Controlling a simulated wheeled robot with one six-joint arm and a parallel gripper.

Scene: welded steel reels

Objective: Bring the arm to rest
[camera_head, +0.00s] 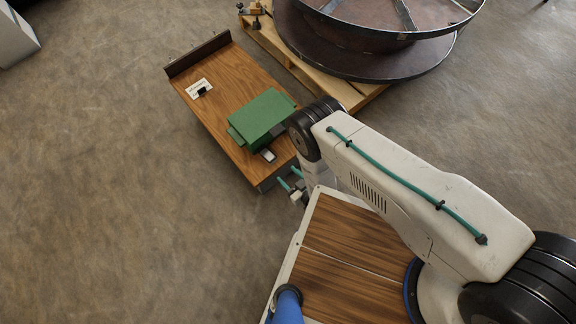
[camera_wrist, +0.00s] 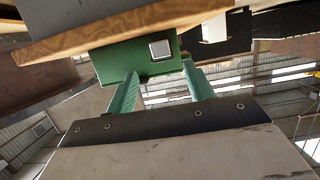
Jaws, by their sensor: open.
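My arm reaches across the head view from the lower right. My gripper (camera_head: 290,178) is near the front right corner of a low wooden board (camera_head: 202,116). In the wrist view my gripper (camera_wrist: 161,70) shows two teal fingers, spread apart with nothing held between them. A green box (camera_head: 262,113) rests on the board, partly behind my arm. In the wrist view the green box (camera_wrist: 112,62) appears beyond the fingertips, with a light square on its face. I cannot tell the exact gap between fingertips and box.
A large steel reel (camera_head: 368,66) lies on a wooden pallet (camera_head: 341,92) at the top. A white card (camera_head: 198,88) with a black item lies on the board, which has a dark raised far edge.

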